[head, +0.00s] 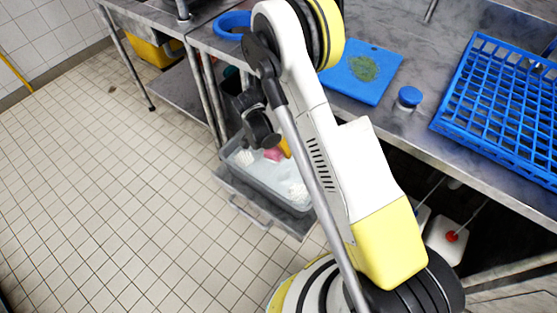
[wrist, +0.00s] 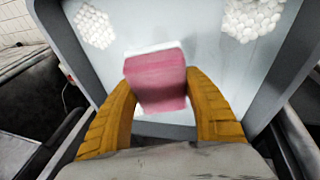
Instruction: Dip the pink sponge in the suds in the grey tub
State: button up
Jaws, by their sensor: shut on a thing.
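The pink sponge (wrist: 156,80) is between the two yellow fingers of my gripper (wrist: 162,108) in the wrist view. The gripper is shut on it, and a pale layer shows at its far edge. In the head view the sponge (head: 273,155) is a small pink patch over the grey tub (head: 262,186). The tub holds pale liquid with white clumps of suds (wrist: 258,18); another clump (wrist: 95,26) lies at the far left in the wrist view. I cannot tell whether the sponge touches the liquid. My arm hides part of the tub in the head view.
On the counter are a blue cutting board (head: 345,85), a blue-lidded container (head: 409,97) and a blue rack (head: 480,110). The tiled floor (head: 110,190) at left is clear.

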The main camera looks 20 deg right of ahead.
aim_at(278, 148)
jog(key=shift+r+p, duration=1.1)
jog(key=shift+r, duration=1.35)
